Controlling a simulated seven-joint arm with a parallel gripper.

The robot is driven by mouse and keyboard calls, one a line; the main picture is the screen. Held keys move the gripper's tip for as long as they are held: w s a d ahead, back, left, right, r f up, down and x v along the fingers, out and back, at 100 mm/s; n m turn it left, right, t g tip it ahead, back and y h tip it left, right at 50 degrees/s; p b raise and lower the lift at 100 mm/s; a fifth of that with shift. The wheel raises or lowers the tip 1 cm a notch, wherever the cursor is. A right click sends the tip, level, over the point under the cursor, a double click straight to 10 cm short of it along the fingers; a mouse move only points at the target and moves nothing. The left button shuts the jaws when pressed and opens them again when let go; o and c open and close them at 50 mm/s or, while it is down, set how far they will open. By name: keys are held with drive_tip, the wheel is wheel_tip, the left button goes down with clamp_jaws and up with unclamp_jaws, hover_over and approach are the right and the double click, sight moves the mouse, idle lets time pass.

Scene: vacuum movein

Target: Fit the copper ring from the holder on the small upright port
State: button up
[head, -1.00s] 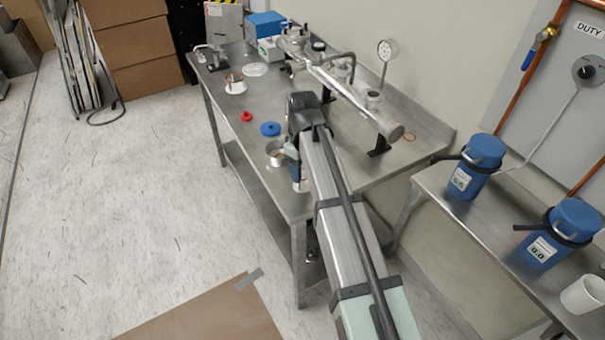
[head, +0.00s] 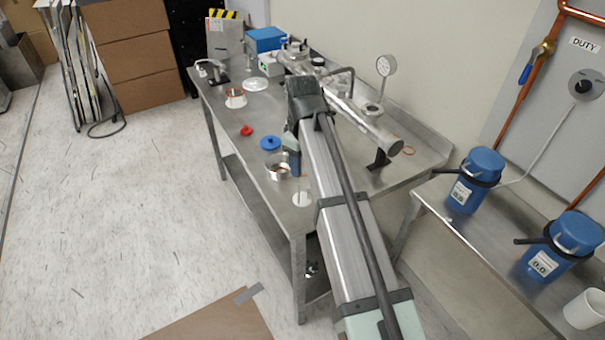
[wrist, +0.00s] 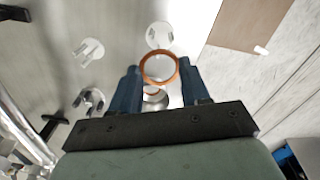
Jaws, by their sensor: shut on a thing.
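The copper ring (wrist: 145,72) is held between the fingertips of my gripper (wrist: 160,73), above the table in the wrist view. The fingers are shut on it. A round white holder with short prongs (wrist: 160,35) lies beyond the ring and has no ring on it; it also shows in the head view (head: 302,199) near the table's front end. In the head view my gripper (head: 292,160) is mostly hidden behind my arm, and the held ring cannot be made out. Upright fittings stand on the metal pipework (head: 372,108); I cannot tell which is the small port.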

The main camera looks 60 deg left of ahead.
drive_tip(key=w+r+m, duration=0.1)
drive_tip(key=w+r, duration=0.3)
drive_tip(key=w, duration=0.5)
drive_tip(key=w+r+m, duration=0.1)
drive_tip(key=w+r, duration=0.2)
drive_tip(key=w, duration=0.7)
drive_tip(key=w+a+r+m, duration=0.4)
drive_tip(key=w+a+r, duration=0.2)
drive_tip(key=w+a, duration=0.2)
drive_tip(key=shift+w+g, duration=0.3)
drive_tip(key=shift+w, duration=0.75)
drive_tip(key=shift+f, duration=0.15)
drive_tip(key=shift+f, duration=3)
drive_tip(key=shift+f, duration=0.55)
